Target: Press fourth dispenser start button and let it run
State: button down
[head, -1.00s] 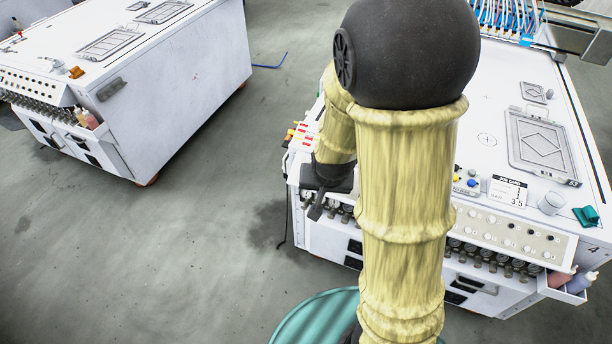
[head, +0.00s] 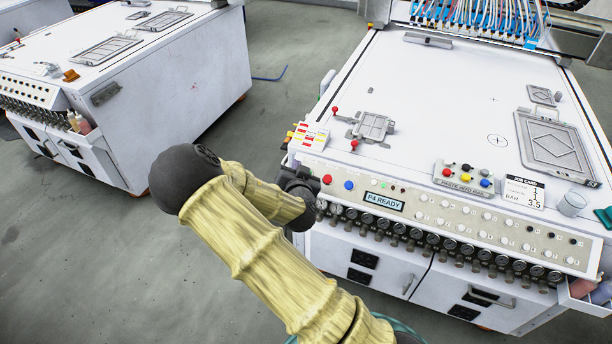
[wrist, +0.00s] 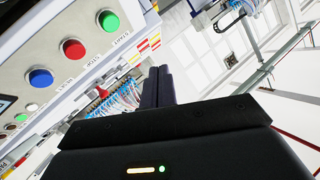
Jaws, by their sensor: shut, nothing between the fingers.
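The white dispensing machine's front panel (head: 440,212) has a small display (head: 384,201) reading "P4 READY". Left of it are a blue button (head: 348,185) and a red button (head: 327,179). My gripper (head: 301,186) is at the panel's left end and hides the green button in the head view. In the wrist view its dark fingers (wrist: 158,72) are shut and empty, apart from the green button, to its lower right.
Gauges (head: 410,233) line the panel's lower edge. A button box (head: 464,178) and job card (head: 523,192) sit on the top's front edge. A second white machine (head: 180,90) stands left, with clear floor between.

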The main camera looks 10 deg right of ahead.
jog(key=shift+f, duration=0.1)
jog(key=shift+w+d+f+b, duration=0.6)
jog(key=shift+f+b, duration=0.3)
jog(key=shift+f, duration=0.3)
jog(key=shift+w+d+f+b, duration=0.45)
jog(key=shift+w+f+b, duration=0.4)
jog(key=shift+f, duration=0.3)
jog(key=shift+w+d+f+b, duration=0.55)
jog(key=shift+f+b, duration=0.4)
jog(key=shift+f, duration=0.25)
jog(key=shift+w+d+f+b, duration=0.1)
jog(key=shift+w+f+b, duration=0.05)
jog(key=shift+f+b, duration=0.2)
